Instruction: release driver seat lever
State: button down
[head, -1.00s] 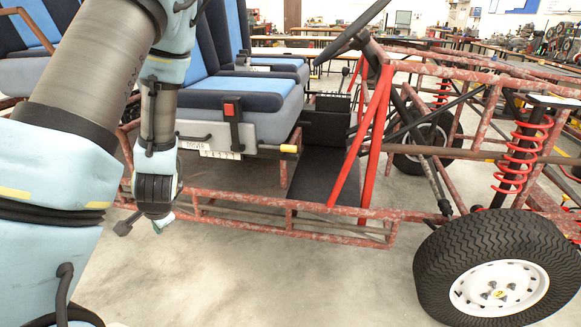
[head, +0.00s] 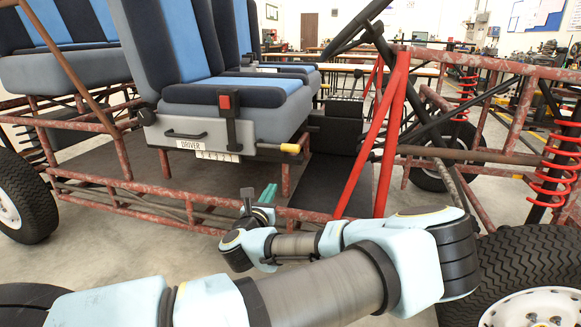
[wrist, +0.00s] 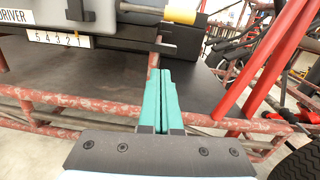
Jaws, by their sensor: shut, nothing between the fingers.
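The driver seat (head: 215,85) is blue and black on a grey base marked DRIVER. In the wrist view the fingers (wrist: 163,76) are pressed together and empty. They show apart from the yellow grip.
A rusty side rail (head: 150,195) runs below the seat. Red slanted bars (head: 385,130) and the steering wheel (head: 355,28) stand to the right. A black handle (head: 186,135) is on the seat base. Front wheel (head: 525,285) is at lower right. The dark floor panel is clear.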

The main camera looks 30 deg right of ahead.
aim_at(279, 147)
jog(key=shift+s+d+r+m+h, duration=0.1)
jog(key=shift+s+d+m+h, duration=0.35)
jog(key=shift+d+m, duration=0.25)
jog(key=shift+d, duration=0.1)
jog(key=w+d+r, duration=0.4)
jog(key=w+d, duration=0.3)
jog(key=w, duration=0.1)
jog(key=shift+r+p, duration=0.2)
jog(key=shift+p, duration=0.15)
jog(key=shift+d, duration=0.1)
jog(key=shift+s+r+n, duration=0.1)
jog(key=shift+r+n, duration=0.15)
jog(key=shift+n, duration=0.15)
